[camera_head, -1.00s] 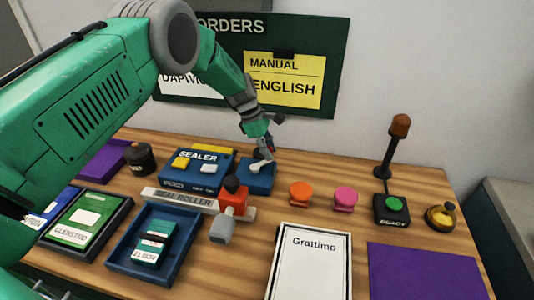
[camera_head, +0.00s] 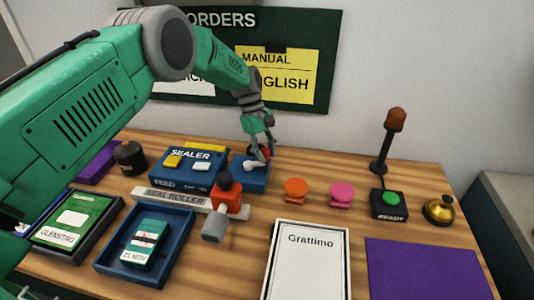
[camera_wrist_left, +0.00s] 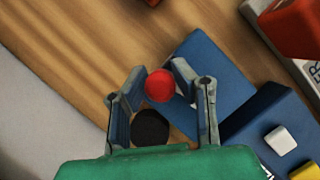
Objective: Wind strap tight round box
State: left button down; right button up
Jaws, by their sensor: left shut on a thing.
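My left gripper (camera_head: 262,152) is over the small blue block (camera_head: 249,181) at the right end of the blue sealer (camera_head: 188,168). Its fingers are closed around a red round knob (camera_wrist_left: 160,86), also partly visible in the head view (camera_head: 266,152). A pale crank-like part (camera_head: 253,166) sits on the blue block by the knob. A dark round disc (camera_wrist_left: 150,128) shows beneath the fingers in the wrist view. A green and white box (camera_head: 144,246) marked 21 NOV lies in a blue tray (camera_head: 178,263). I cannot make out a strap clearly. My right gripper is out of view.
A Grattimo board (camera_head: 310,263), orange (camera_head: 295,189) and pink (camera_head: 341,194) knobs, a green READY button (camera_head: 392,198), a lamp post (camera_head: 384,150) and a brass bell (camera_head: 438,210) are to the right.

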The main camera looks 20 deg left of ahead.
pick_arm(q)
jog(key=shift+r, duration=0.25)
dwell(0.3)
jog(key=c, duration=1.3)
grip_release()
jog(key=shift+a, duration=0.1)
jog(key=shift+s, duration=0.15)
jog(key=shift+f, duration=0.1)
jog(key=shift+w+a+r, duration=0.15)
jog(key=shift+w+r, duration=0.05)
jog(key=shift+r, duration=0.15)
jog(key=v, duration=1.1)
jog(key=shift+r, duration=0.15)
